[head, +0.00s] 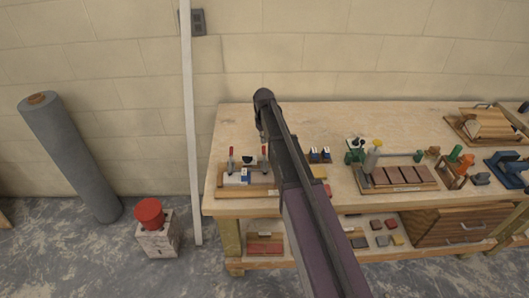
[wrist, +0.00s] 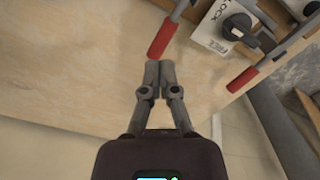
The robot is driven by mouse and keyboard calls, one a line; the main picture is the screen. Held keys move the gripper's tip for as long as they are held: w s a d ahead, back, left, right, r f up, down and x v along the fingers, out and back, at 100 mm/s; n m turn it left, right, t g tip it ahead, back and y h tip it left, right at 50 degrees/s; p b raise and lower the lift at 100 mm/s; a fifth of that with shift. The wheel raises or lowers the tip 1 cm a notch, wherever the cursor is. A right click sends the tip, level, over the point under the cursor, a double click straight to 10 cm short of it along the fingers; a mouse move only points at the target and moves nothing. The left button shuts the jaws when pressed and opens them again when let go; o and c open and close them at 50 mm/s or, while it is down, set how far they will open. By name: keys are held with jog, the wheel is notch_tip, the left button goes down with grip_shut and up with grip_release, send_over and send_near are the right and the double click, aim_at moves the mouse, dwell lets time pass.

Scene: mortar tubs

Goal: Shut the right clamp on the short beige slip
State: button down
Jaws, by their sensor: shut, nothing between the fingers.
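The clamp fixture (head: 262,191) sits at the left end of the workbench. Its right clamp has a red handle (head: 264,151), and its left clamp has another red handle (head: 231,153); both stand up. The wrist view looks back the other way, so the right clamp's handle (wrist: 162,38) is at upper left and the left one's (wrist: 242,79) at right. My gripper (wrist: 160,66) is shut and empty, its tips close to the right handle's end; contact cannot be told. I cannot make out the short beige slip.
A black knob (wrist: 239,27) on a white block marked LOCK and FREE stands between the handles. A wooden tray (head: 400,187) with brown blocks lies farther right. A white post (head: 190,120) stands beside the bench's left end. The bench top behind the fixture is mostly clear.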

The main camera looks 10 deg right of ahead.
aim_at(264, 148)
notch_tip(264, 148, up, 7)
jog(key=p, duration=0.6)
jog(key=shift+p, duration=0.35)
dwell(0.3)
jog(key=s+m, duration=0.4)
jog(key=s, duration=2.4)
jog(key=shift+s+a, duration=0.15)
jog(key=shift+a, duration=0.1)
